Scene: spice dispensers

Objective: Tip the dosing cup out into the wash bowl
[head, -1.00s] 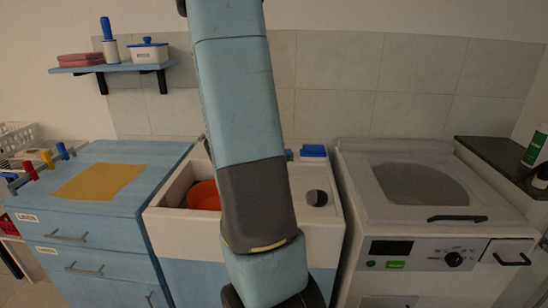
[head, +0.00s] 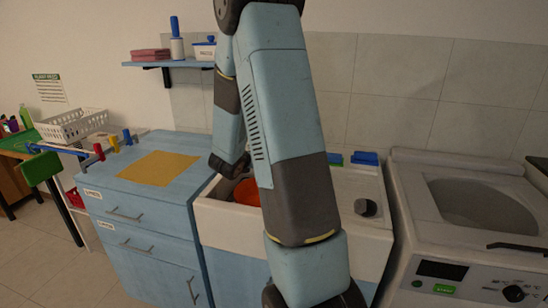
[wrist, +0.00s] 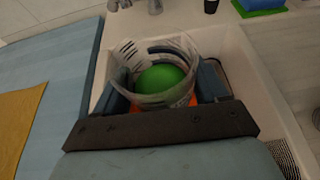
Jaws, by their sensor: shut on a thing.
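The dosing cup (wrist: 184,44) is clear with dark markings and sits between the two fingers of my gripper (wrist: 165,88) in the wrist view. The gripper is shut on it. A rounded green mass (wrist: 163,78) shows in or through the cup; I cannot tell its exact depth. The orange wash bowl (head: 247,192) stands in the white sink, partly hidden by my arm in the head view. In the wrist view a little orange (wrist: 193,101) shows behind the cup, so the cup appears over the bowl. The cup's tilt is hard to judge. The head view does not show the cup.
The white sink (head: 212,215) stands between a blue cabinet (head: 122,188) with a yellow mat (head: 160,168) and a white washing machine (head: 440,240). A dark knob-like object (head: 365,207) and a blue-topped item (head: 364,158) are right of the bowl. A tap (wrist: 155,6) stands behind the sink.

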